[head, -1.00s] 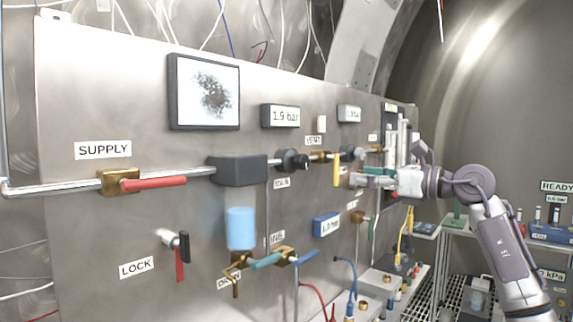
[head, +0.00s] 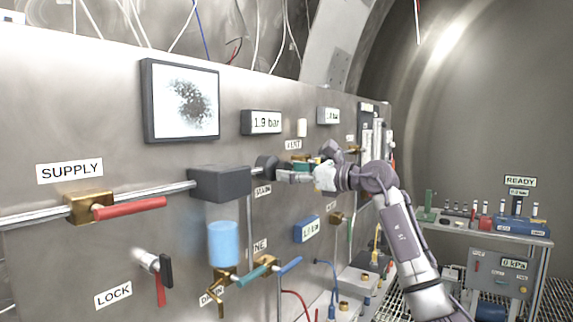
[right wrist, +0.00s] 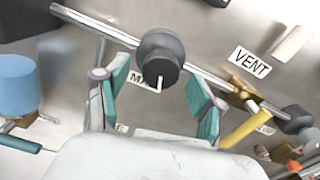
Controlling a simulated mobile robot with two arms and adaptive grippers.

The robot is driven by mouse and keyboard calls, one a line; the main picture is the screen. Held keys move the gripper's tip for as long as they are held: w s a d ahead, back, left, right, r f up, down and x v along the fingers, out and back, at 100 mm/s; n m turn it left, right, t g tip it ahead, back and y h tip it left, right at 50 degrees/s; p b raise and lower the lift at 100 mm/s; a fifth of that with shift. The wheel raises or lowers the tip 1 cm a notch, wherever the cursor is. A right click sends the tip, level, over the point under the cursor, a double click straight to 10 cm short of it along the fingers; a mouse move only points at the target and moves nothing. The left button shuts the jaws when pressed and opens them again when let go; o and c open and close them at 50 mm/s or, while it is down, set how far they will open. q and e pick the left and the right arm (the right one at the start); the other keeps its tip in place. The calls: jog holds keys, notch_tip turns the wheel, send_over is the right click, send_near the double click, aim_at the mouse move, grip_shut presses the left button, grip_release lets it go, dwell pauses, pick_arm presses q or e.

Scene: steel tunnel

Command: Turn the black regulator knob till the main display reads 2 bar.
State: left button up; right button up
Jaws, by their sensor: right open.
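The black regulator knob (right wrist: 160,68) sits on the pipe of the steel panel, above a partly hidden label. In the head view the knob (head: 266,164) is just left of my right gripper (head: 287,175). The right wrist view shows my right gripper (right wrist: 160,97) open, its two teal-padded fingers apart on either side below the knob, with nothing between them. I cannot tell whether they touch it. The main display (head: 262,122) above the knob reads 1.9 bar. My left gripper is not in view.
The brass supply valve (head: 90,206) with its red handle is at the left on the pipe. A dark block (head: 220,183) and blue bowl (head: 223,243) are left of the knob. A yellow handle (right wrist: 238,129) is close to the right finger. A bench (head: 480,236) stands at the far right.

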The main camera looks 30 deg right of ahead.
jog(key=shift+x, duration=0.95)
jog(key=c, duration=1.1)
jog(key=shift+r+m+p, duration=0.1)
jog(key=shift+m+p, duration=0.4)
jog(key=shift+p, duration=0.1)
jog(key=shift+c, duration=0.2)
jog(key=shift+m, duration=0.3)
jog(key=o, duration=1.1)
jog(key=shift+o, duration=0.2)
